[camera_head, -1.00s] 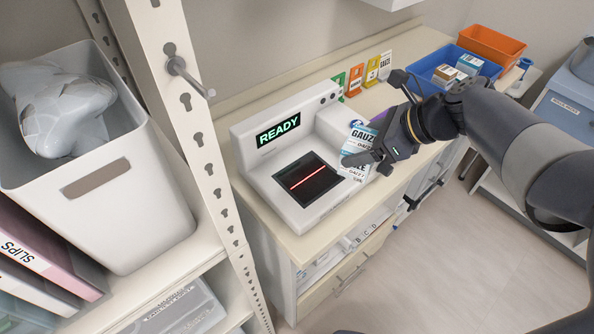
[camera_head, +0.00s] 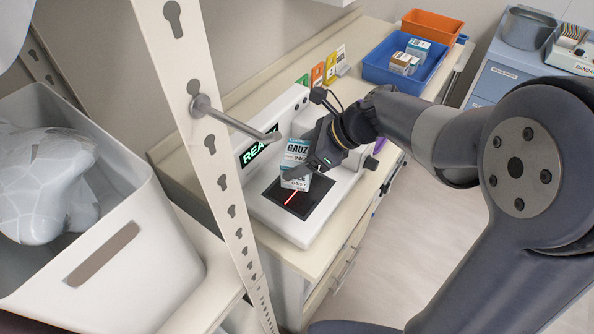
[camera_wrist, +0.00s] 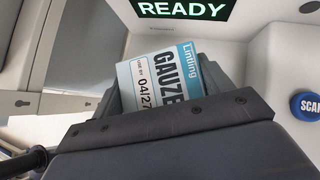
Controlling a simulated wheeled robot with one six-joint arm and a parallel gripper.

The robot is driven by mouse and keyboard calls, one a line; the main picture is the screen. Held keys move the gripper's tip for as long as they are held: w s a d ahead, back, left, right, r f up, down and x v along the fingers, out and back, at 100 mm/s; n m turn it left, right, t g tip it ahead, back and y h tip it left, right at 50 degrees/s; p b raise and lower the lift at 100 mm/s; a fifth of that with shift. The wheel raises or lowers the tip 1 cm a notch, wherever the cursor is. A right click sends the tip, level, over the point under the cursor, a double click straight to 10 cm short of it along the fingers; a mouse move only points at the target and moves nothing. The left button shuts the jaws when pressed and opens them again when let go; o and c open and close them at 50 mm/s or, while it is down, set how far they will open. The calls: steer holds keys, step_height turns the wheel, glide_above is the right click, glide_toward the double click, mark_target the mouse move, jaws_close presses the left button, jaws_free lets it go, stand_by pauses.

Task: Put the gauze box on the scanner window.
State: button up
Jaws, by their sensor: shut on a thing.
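My gripper (camera_head: 312,162) is shut on the gauze box (camera_head: 296,165), a white and blue carton marked GAUZE. The box also shows between my fingers in the wrist view (camera_wrist: 165,82). I cannot tell whether the box touches the window. The white scanner (camera_head: 262,218) has a display (camera_head: 258,150) that reads READY in the wrist view (camera_wrist: 184,9).
A metal shelf post (camera_head: 205,125) with a protruding peg (camera_head: 240,122) stands close on the left, by a white bin (camera_head: 150,285). A blue tray (camera_head: 375,72) with small boxes and an orange tray (camera_head: 432,27) sit at the back. A blue SCAN button (camera_wrist: 307,106) is at right.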

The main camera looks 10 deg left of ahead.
steer(key=shift+f, duration=2.15)
steer(key=shift+f+b, duration=0.2)
steer(key=shift+b, duration=0.1)
steer(key=o, duration=1)
steer(key=shift+d+r, duration=0.1)
steer(key=shift+r, duration=0.3)
steer(key=v, duration=1.1)
steer(key=shift+d+r+p, duration=0.2)
steer(key=shift+d+p, duration=0.05)
steer(key=shift+p, duration=0.05)
